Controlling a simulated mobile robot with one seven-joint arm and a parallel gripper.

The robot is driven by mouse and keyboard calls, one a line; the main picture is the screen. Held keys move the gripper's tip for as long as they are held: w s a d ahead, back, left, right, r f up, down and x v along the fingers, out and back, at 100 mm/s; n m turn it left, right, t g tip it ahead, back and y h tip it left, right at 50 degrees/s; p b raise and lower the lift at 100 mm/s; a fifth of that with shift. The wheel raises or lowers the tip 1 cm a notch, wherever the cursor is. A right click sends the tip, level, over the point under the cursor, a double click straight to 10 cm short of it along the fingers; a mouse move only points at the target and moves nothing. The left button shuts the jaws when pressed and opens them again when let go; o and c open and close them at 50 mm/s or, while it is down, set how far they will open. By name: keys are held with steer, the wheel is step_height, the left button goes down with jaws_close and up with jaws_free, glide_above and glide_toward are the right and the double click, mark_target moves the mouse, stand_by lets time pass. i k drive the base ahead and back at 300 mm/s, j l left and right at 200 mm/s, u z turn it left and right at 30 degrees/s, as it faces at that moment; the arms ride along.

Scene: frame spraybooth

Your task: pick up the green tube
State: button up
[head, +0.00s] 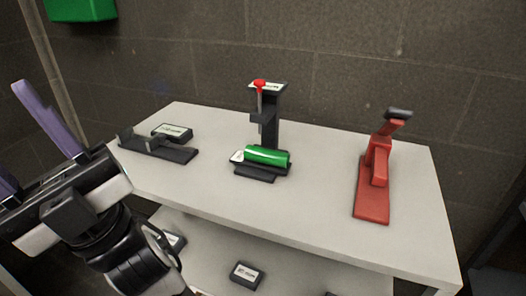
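The green tube (268,156) lies on its side on a black stand (256,174) near the middle of the table. It sits in front of the upright black post (270,128) with a red knob. My gripper (24,138) is at the far left, raised in front of the table and well apart from the tube. Its two purple fingers are spread wide apart with nothing visible between them. The lower finger is cut off by the picture's left edge.
The pale table (312,203) has a black holder (158,149) and a small labelled box (172,132) at left, and a red stand (373,182) at right. A lower shelf holds another labelled box (247,276). The tabletop between tube and red stand is clear.

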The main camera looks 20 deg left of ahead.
mark_target(268, 160)
steer(key=j+z, duration=0.15)
steer(key=z, duration=0.2)
steer(key=j+z, duration=0.1)
steer(key=z, duration=0.25)
steer(key=j+z, duration=0.1)
steer(key=z, duration=0.25)
steer(key=k+j+z, duration=0.55)
steer(key=j, duration=0.25)
steer(key=k+j, duration=0.25)
steer(key=k+j+z, duration=0.1)
steer(key=k+j, duration=0.15)
steer(key=j, duration=0.25)
steer(key=i, duration=0.4)
